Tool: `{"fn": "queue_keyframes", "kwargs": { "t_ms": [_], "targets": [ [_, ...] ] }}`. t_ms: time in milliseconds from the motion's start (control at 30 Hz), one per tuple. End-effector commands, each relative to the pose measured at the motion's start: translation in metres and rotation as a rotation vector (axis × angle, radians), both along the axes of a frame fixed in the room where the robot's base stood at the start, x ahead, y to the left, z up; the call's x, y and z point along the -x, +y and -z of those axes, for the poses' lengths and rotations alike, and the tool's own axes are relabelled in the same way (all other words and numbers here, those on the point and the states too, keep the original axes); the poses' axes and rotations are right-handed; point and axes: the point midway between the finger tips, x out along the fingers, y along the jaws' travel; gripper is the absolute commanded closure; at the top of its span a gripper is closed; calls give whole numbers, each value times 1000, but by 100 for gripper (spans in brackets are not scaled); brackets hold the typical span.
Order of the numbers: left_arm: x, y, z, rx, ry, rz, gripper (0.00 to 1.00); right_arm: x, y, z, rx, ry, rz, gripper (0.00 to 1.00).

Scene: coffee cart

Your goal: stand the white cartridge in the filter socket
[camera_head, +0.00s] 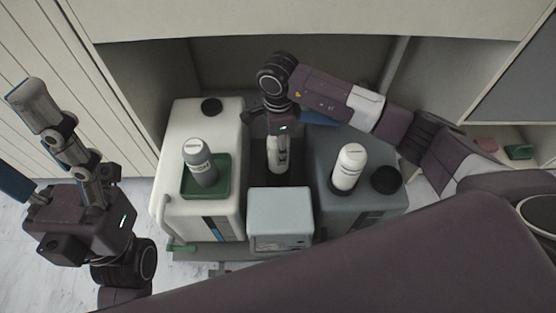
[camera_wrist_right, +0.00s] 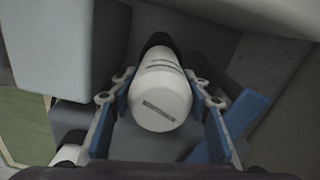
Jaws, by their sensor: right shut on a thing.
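My right gripper (camera_head: 279,136) points down between the two tanks and is shut on a white cartridge (camera_head: 277,155). In the right wrist view the white cartridge (camera_wrist_right: 160,95) sits between the blue-padded fingers (camera_wrist_right: 160,103), its label facing the camera and its far end dark. The lower part of this cartridge lies in the dark gap, and I cannot tell whether it touches the filter socket, which I cannot make out. My left gripper (camera_head: 22,143) is at the far left, its fingers spread and empty.
A white tank (camera_head: 165,165) at left bears a green tray (camera_head: 189,190) with a grey bottle (camera_head: 201,163). A dark grey tank (camera_head: 325,205) at right bears another white bottle (camera_head: 349,166) and a black cap (camera_head: 386,180). A pale box (camera_head: 280,215) stands in front. Cabinet walls enclose the back.

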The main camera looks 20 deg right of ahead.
Motion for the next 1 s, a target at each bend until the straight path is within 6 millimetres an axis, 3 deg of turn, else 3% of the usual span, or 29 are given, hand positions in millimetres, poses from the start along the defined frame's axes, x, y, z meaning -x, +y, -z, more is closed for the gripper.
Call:
{"fn": "queue_keyframes", "kwargs": {
  "t_ms": [167, 433, 833, 867, 1000],
  "targets": [
    [1, 0, 6, 1, -3, 0, 40, -1, 1, 13, -1, -3, -2, 91],
    [0, 0, 24, 0, -1, 0, 40, -1, 1, 55, -2, -2, -2, 91],
    [-1, 0, 26, -1, 3, 0, 40, -1, 0, 59, -1, -4, -3, 91],
    [-1, -1, 25, -2, 2, 0, 40, -1, 0, 59, -1, -3, -3, 54],
    [0, -1, 22, -2, -8, 1, 40, -1, 0, 59, -1, -2, -3, 39]
  ]
}}
